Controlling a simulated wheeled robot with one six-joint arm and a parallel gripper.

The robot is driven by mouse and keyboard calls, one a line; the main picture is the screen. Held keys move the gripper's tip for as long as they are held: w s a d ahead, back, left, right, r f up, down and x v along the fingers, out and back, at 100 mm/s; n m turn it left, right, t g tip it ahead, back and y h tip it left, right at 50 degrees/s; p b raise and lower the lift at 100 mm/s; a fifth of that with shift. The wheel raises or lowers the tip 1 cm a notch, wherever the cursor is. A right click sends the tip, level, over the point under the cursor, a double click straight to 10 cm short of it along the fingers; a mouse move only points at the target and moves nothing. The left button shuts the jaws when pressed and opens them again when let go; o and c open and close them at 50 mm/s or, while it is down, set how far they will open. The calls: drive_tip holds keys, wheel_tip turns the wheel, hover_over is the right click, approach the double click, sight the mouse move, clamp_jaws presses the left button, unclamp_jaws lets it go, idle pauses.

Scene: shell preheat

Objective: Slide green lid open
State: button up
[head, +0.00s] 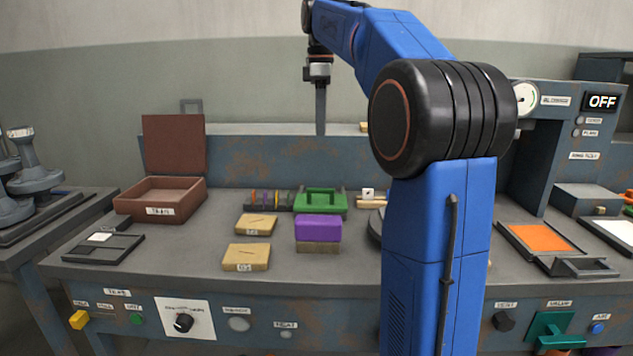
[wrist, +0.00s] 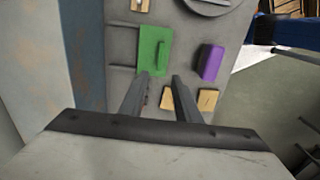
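The green lid (head: 320,203) lies flat at the middle back of the workbench, with a raised green handle bar on top. In the wrist view the lid (wrist: 150,42) is just beyond the fingertips, and its handle runs along its right half. My gripper (head: 320,130) hangs pointing down, well above the lid and apart from it. In the wrist view my gripper (wrist: 160,75) has its two fingers spread with nothing between them. What lies under the lid is hidden.
A purple block (head: 318,228) stands in front of the lid, and tan blocks (head: 246,257) lie to its left. Thin coloured pieces (head: 268,199) stand left of the lid. An open brown box (head: 160,195) is farther left.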

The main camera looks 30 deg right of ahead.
sight(321, 189)
wheel_tip(321, 189, down, 17)
drive_tip(key=shift+r, duration=0.1)
idle(0.5)
clamp_jaws()
